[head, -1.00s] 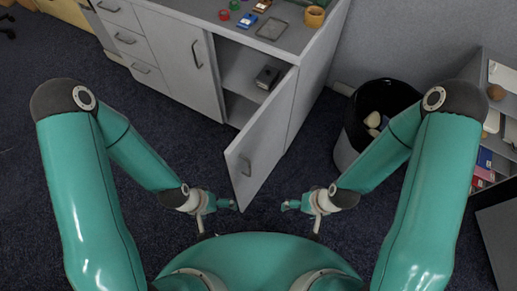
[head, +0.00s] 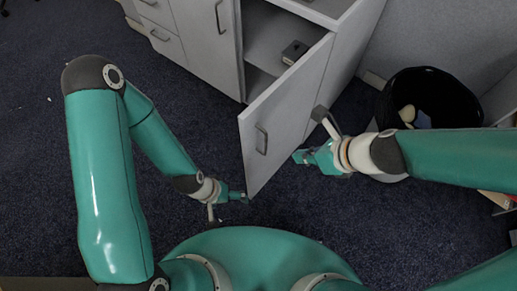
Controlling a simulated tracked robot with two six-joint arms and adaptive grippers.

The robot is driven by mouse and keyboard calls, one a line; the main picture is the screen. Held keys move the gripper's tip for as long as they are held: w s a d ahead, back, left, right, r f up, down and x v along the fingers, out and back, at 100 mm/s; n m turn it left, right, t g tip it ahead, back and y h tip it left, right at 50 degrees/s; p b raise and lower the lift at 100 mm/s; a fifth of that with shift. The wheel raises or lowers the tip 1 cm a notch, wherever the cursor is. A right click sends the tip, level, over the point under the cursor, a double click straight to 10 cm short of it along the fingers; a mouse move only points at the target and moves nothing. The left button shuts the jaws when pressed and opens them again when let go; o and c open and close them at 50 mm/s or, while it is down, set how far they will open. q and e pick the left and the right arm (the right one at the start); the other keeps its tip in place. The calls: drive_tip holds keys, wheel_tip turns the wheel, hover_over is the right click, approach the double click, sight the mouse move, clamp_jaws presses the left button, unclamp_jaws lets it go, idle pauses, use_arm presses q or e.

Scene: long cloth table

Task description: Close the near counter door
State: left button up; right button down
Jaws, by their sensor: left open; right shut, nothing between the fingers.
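The near counter door (head: 290,112) stands wide open, swung out toward me from the grey counter (head: 208,38). Its dark handle (head: 262,139) shows on the face turned to the left. The open compartment (head: 274,40) behind it holds a small dark box (head: 294,52) on a shelf. My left gripper (head: 242,197) is open and empty, low beside the door's near bottom corner. My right gripper (head: 299,156) is shut and empty, on the right side of the door, close to its near edge. I cannot tell whether it touches the door.
A black bin (head: 438,92) with pale items stands at the right, partly behind my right arm. A grey wall (head: 430,35) rises behind it. Dark carpet (head: 60,190) is clear at the left and in front of the door.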

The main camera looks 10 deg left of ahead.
drive_tip(key=a+r+t+b, duration=0.1)
drive_tip(key=t+b, duration=0.1)
drive_tip(key=b, duration=0.1)
drive_tip(key=n+y+b, duration=0.1)
drive_tip(key=b, duration=0.6)
approach(250, 137)
drive_tip(key=x, duration=0.5)
drive_tip(key=shift+s+d+f, duration=0.15)
drive_tip(key=shift+f, duration=0.1)
use_arm(q)
wheel_tip(250, 137, down, 12)
drive_tip(key=shift+r, duration=0.25)
use_arm(e)
drive_tip(key=shift+w+a, duration=0.35)
drive_tip(key=shift+a, duration=0.2)
